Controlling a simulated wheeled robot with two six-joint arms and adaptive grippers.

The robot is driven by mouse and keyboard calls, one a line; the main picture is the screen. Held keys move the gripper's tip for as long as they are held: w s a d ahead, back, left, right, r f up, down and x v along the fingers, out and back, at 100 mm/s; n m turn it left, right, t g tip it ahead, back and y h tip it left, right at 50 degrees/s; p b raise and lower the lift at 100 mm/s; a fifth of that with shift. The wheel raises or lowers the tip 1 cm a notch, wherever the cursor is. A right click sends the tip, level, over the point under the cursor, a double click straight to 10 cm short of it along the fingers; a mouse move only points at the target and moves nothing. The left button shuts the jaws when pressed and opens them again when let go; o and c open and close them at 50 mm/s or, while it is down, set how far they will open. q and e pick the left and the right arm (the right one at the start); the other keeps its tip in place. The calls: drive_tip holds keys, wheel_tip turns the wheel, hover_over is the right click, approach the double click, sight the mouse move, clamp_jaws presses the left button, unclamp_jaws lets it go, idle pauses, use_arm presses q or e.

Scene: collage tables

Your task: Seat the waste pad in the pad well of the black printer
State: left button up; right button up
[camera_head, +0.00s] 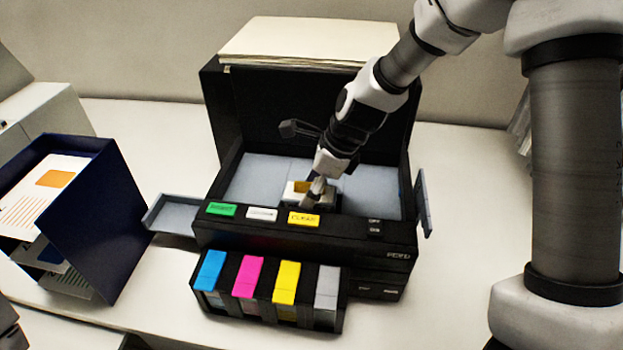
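The black printer (345,238) stands in the middle of the table with its lid raised and its grey interior open. A small white-edged piece with a yellow-orange top (299,188) sits low in the dark recess (338,203) behind the front panel; it looks like the waste pad. My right gripper (317,194) reaches down into the printer, its fingertips at this piece and covering part of it. I cannot tell whether the fingers grip it or how deep it sits.
Cyan, magenta, yellow and grey tanks (283,282) stick out at the printer's front. A grey side flap (172,214) juts out left, another (423,203) stands at the right. A dark blue file holder (92,215) stands left. A paper stack (305,42) lies on top behind.

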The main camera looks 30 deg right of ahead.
drive_tip(key=shift+d+f, duration=0.1)
drive_tip(key=shift+f, duration=0.25)
drive_tip(key=shift+w+f, duration=0.1)
drive_tip(key=shift+w, duration=0.1)
drive_tip(key=o, duration=1.3)
drive_tip(key=shift+c, duration=0.2)
drive_tip(key=shift+s, duration=0.1)
drive_tip(key=v, duration=1.2)
